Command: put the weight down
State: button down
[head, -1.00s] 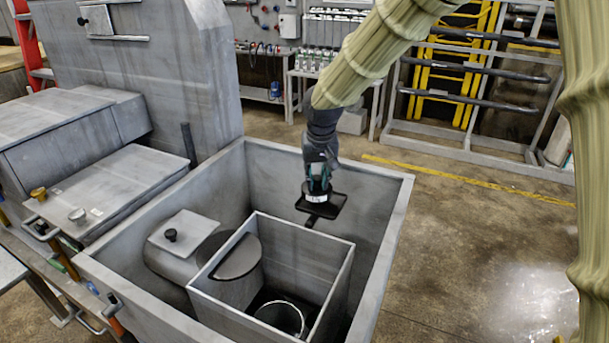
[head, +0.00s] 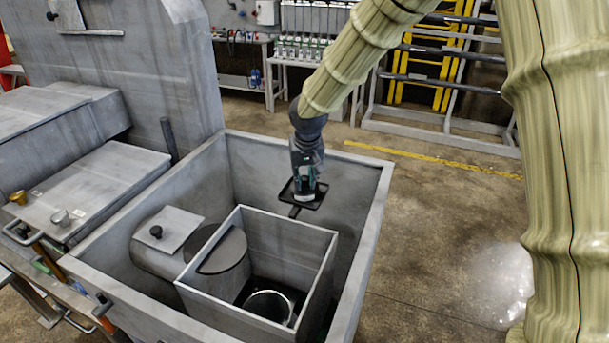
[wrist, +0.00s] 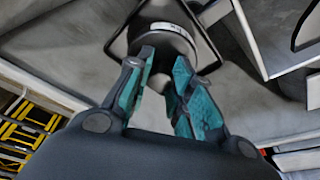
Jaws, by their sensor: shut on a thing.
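The weight is a grey round disc with a pale label band. It shows at my fingertips in the head view (head: 305,197) and in the wrist view (wrist: 165,36). My gripper (wrist: 164,60) points down and is shut on the weight's upper part; the exact grip is partly hidden by the fingers. A black square plate with a raised rim (head: 285,193) lies under the weight, and its edge also shows in the wrist view (wrist: 208,38). The weight is over the plate's middle. I cannot tell whether it touches the plate.
A large grey open bin (head: 371,232) surrounds the plate. Inside it stand a smaller open box (head: 287,232) with a round pail (head: 270,305), and a grey drum (head: 160,262). A flat-topped machine (head: 100,190) is at left. Floor right of the bin is clear.

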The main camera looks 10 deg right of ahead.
aim_at(306, 194)
jog(key=shift+w, duration=0.1)
jog(key=c, duration=1.3)
grip_release()
jog(key=shift+f, duration=0.1)
jog(key=shift+o, duration=0.2)
jog(key=b+v, duration=0.3)
jog(key=v, duration=0.9)
